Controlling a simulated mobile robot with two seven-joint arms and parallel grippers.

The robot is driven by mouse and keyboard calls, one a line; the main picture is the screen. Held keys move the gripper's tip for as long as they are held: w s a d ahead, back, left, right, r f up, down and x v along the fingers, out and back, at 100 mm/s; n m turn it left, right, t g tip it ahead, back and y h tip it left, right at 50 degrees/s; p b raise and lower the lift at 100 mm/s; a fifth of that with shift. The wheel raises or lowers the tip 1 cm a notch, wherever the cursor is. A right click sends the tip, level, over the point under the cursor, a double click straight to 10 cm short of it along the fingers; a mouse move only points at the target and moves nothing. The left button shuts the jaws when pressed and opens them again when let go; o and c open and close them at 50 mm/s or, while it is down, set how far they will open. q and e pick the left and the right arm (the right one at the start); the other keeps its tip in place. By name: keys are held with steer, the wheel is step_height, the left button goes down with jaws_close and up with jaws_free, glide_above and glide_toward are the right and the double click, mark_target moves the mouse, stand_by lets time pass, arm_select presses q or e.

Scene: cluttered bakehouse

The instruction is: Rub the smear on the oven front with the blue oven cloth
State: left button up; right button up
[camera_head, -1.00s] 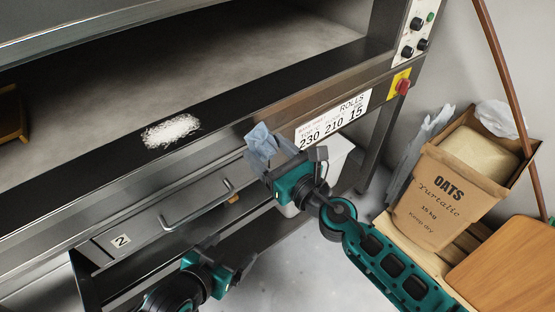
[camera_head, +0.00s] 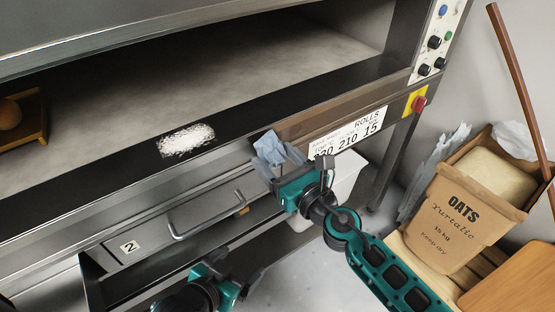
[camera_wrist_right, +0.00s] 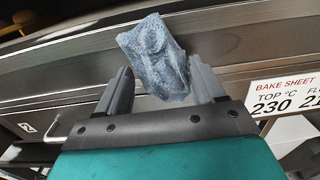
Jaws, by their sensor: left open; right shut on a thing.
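The blue oven cloth (camera_head: 269,149) is a crumpled light-blue bundle. My right gripper (camera_head: 274,168) is shut on it, in front of the oven's steel edge. The right wrist view also shows the cloth (camera_wrist_right: 155,58) between the two fingers of that gripper (camera_wrist_right: 160,90). The smear (camera_head: 186,139) is a white scratchy patch on the dark strip of the oven front (camera_head: 110,166), to the left of the cloth and apart from it. My left gripper (camera_head: 232,282) is open and empty low in the picture, below the drawer.
A drawer (camera_head: 190,215) with a bar handle and the number 2 sits below the oven front. A bake sheet label (camera_head: 350,132) is right of the cloth. Knobs and a red switch (camera_head: 419,104) are further right. An oats sack (camera_head: 455,220) stands at the right.

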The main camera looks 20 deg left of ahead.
steer(key=shift+x, duration=0.85)
steer(key=shift+w, duration=0.1)
